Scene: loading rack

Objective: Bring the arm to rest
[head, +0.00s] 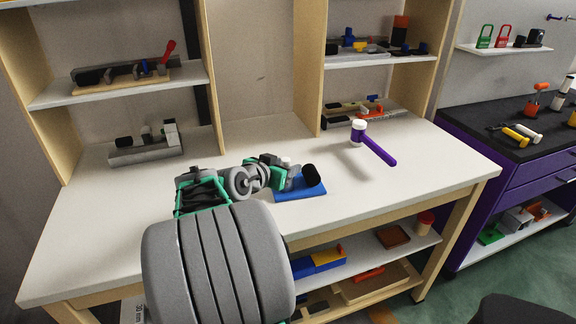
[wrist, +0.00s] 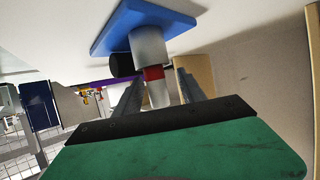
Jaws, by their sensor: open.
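My arm reaches across the white workbench (head: 240,265), and my gripper (head: 288,178) is at a small blue plate (head: 312,191). In the wrist view my gripper (wrist: 157,88) is open, with its two fingers apart. A pale grey cylinder with a red band and a whitish tip (wrist: 150,50) stands on the blue plate (wrist: 125,22) and extends toward the space between the fingers. I cannot tell whether the fingers touch it. A black cylinder (head: 312,175) is beside it and also shows in the wrist view (wrist: 122,65).
A purple-handled mallet (head: 378,150) lies on the bench to the right. A grey fixture (head: 145,150) sits at the back left. Shelves with tools stand behind, with wooden uprights (head: 307,70). A purple cabinet (head: 510,170) stands at right. The bench's front left is clear.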

